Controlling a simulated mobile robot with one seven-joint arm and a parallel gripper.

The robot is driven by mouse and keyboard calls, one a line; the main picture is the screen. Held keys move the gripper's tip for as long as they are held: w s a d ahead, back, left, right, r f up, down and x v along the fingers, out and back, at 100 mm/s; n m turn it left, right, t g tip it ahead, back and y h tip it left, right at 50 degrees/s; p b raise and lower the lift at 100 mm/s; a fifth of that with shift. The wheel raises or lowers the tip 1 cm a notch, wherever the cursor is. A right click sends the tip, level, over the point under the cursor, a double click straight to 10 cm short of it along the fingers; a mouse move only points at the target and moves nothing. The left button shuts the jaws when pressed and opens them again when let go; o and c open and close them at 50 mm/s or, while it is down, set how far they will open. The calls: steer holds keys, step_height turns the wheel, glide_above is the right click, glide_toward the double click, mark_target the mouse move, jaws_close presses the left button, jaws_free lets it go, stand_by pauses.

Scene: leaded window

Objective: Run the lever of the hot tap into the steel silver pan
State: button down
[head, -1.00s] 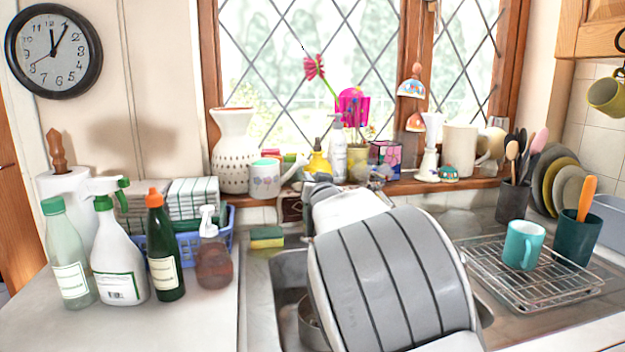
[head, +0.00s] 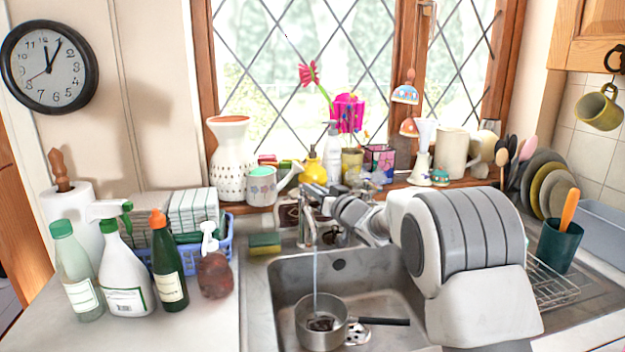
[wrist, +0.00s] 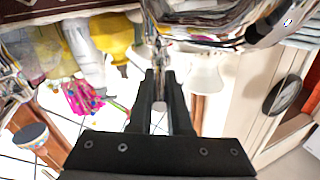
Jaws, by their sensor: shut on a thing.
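The steel silver pan (head: 334,335) sits in the sink with its dark handle pointing right. A thin stream of water (head: 315,275) falls from the tap (head: 307,232) into the pan. Something dark shows inside the pan. My gripper (head: 310,190) is at the top of the tap, reaching in from the right. In the wrist view my gripper (wrist: 161,76) is shut on a narrow metal piece that looks like the hot tap's lever (wrist: 157,52). The chrome tap body (wrist: 205,18) is close beyond the fingertips. My gripper hides part of the lever in the head view.
A yellow-green sponge (head: 265,243) lies left of the tap. The sill behind holds a yellow bottle (head: 313,170), a floral mug (head: 262,188) and a white vase (head: 230,160). A wire rack (head: 550,285) stands right of the sink. The sink's left part is clear.

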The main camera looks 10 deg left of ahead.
stand_by(0.4)
steer(key=c, duration=0.9)
jaws_free()
steer(key=shift+o, duration=0.2)
steer(key=shift+d, duration=0.1)
steer(key=v, duration=1.7)
steer(key=shift+d, duration=0.2)
